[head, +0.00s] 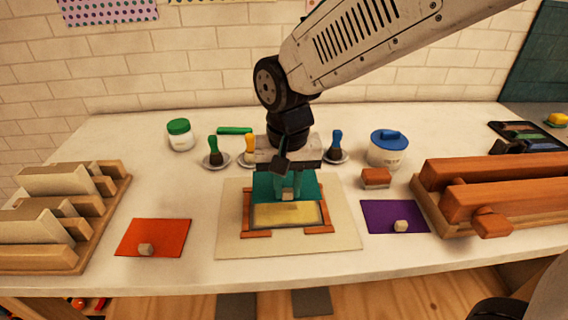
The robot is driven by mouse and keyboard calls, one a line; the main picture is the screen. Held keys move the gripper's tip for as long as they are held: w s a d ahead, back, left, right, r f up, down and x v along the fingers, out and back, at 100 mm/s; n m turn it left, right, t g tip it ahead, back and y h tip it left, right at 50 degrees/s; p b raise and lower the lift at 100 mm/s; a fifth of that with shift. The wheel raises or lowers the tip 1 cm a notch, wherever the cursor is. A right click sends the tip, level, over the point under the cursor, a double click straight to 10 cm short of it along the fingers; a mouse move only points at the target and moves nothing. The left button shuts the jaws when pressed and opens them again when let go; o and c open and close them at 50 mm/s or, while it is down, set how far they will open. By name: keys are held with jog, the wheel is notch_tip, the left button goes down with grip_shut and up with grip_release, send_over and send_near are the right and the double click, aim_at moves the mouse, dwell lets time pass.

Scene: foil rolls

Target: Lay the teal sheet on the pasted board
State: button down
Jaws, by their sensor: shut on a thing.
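My gripper (289,193) points down at the middle of the worktable and is shut on the small pale knob of the teal sheet (264,189). The sheet is roughly level and covers the far part of the pasted board (287,215) in this view. The board's near part shows, with a yellowish paste patch. It lies between reddish-brown corner pieces (256,234) on a cream mat (343,240). I cannot tell whether the sheet touches the board or hangs a little above it.
An orange sheet (168,235) lies left and a purple sheet (378,217) right, each with a small knob. Wooden racks (118,187) flank both sides. Brushes in dishes, a white jar (180,137) and a blue-lidded tub (387,153) stand behind. A brown block (376,178) lies right.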

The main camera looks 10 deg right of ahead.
jog(key=shift+w+f, duration=0.2)
jog(key=shift+f, duration=3.05)
jog(key=shift+s+f, duration=0.1)
jog(key=shift+f, duration=0.05)
jog(key=c, duration=0.9)
grip_release()
jog(key=shift+o, duration=0.2)
jog(key=shift+r, duration=3.5)
